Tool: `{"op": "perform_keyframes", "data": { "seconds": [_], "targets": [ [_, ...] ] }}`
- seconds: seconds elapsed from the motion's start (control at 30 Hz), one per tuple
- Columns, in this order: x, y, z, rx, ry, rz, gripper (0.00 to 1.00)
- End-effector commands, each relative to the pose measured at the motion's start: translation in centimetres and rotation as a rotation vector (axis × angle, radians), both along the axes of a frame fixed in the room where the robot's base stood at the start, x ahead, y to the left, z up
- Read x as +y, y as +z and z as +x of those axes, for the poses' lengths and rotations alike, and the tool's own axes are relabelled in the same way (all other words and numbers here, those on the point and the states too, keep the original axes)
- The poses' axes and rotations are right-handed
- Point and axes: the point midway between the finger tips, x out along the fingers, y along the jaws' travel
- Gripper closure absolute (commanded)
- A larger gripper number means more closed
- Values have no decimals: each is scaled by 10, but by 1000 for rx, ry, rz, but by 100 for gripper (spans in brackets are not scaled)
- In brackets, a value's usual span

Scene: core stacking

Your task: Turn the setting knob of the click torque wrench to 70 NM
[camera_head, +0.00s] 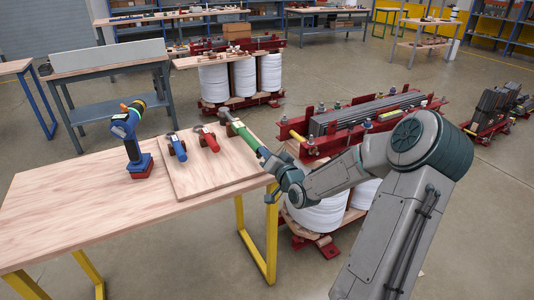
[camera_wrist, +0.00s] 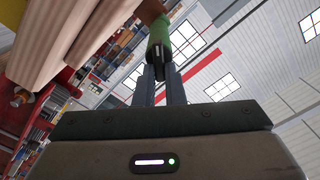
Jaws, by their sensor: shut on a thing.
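The click torque wrench with a green handle (camera_head: 243,132) lies at the right end of the wooden board on the table. Its near end reaches toward the table's right edge. My gripper (camera_head: 265,154) is at that end, shut on it. In the wrist view, my two fingers (camera_wrist: 162,75) close around the dark end of the green handle (camera_wrist: 158,35). The setting knob is mostly hidden between the fingers, and no scale reading is legible. A red-handled tool (camera_head: 206,138) and a blue-handled tool (camera_head: 176,146) lie to the left on the same board.
The wooden board (camera_head: 205,171) rests on the table (camera_head: 75,209). A blue cordless power tool (camera_head: 131,150) with a red base stands left of the board. A red-framed transformer (camera_head: 365,118) stands on the floor behind my arm. The table's left part is clear.

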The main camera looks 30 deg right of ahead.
Motion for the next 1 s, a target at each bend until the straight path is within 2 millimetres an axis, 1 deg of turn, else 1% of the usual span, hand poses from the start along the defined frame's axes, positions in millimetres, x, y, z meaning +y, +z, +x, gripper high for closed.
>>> {"op": "perform_keyframes", "data": {
  "seconds": [0.2, 0.23, 0.27, 0.3, 0.57, 0.67, 0.77, 0.87, 1.0],
  "targets": [
    [0, -1, 0, 1, 1, -1, 100],
    [0, 0, 0, 1, 1, -1, 82],
    [0, 0, 0, 1, 1, -1, 74],
    [0, 0, 0, 1, 1, -1, 68],
    [0, 0, -1, 1, 1, -2, 68],
    [0, 0, -6, 1, 0, -3, 68],
    [-2, 0, -19, 3, -2, -3, 68],
    [-3, 1, -40, 4, -3, -3, 68],
    [-4, 1, -73, 4, -3, -3, 68]
  ]
}}
